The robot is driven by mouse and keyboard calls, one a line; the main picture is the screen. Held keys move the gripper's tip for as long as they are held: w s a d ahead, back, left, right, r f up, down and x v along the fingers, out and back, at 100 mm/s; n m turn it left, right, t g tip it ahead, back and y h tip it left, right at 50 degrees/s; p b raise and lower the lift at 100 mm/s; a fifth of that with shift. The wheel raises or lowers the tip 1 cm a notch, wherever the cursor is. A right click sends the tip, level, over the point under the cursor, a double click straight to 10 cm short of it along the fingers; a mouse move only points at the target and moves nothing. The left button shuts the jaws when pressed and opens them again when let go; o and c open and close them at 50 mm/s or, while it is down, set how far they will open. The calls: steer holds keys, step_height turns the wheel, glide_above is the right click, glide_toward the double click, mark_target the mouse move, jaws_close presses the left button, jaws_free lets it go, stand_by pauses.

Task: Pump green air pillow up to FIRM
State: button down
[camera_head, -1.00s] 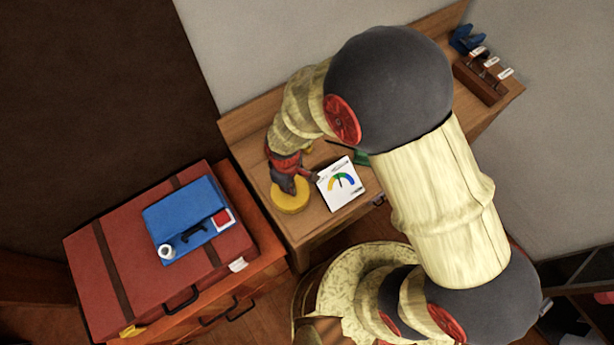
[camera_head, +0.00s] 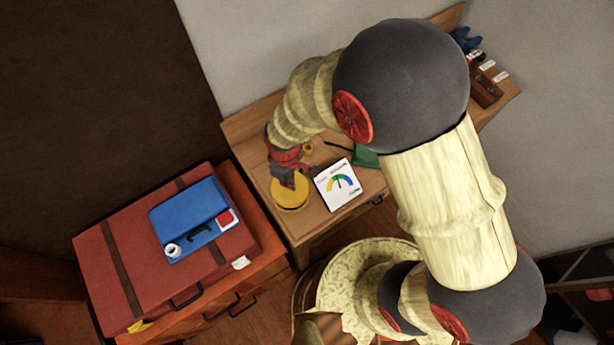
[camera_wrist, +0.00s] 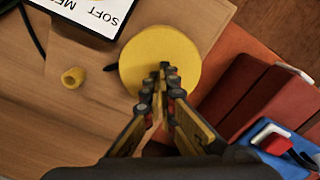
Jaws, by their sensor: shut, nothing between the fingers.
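A round yellow pump disc (camera_head: 291,200) lies on the wooden desk; it also fills the upper middle of the wrist view (camera_wrist: 183,45). My gripper (camera_head: 292,183) is shut and empty, with its fingertips (camera_wrist: 167,72) over the disc. I cannot tell whether they touch it. The white gauge card (camera_head: 335,196) with a coloured arc and a dark needle is right of the disc; its words "SOFT" and part of another show in the wrist view (camera_wrist: 92,8). The needle points roughly upward. The green air pillow (camera_head: 364,157) is mostly hidden behind my arm.
A small yellow knob (camera_wrist: 73,77) stands beside the disc. A red suitcase (camera_head: 110,265) with a blue case (camera_head: 185,215) on it sits on the orange cabinet at left. A wooden rack (camera_head: 485,88) stands at the desk's far right.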

stand_by(0.3)
steer(key=shift+f+b, duration=1.4)
steer(key=shift+f, duration=0.6)
steer(key=shift+f+b, duration=0.55)
steer(key=shift+f, duration=0.2)
steer(key=shift+r+p, duration=2)
steer(key=shift+r, duration=0.8)
steer(key=shift+f, duration=0.2)
steer(key=shift+f+b, duration=1.45)
steer(key=shift+f, duration=0.4)
steer(key=shift+r+p, duration=1.45)
steer(key=shift+r, duration=0.55)
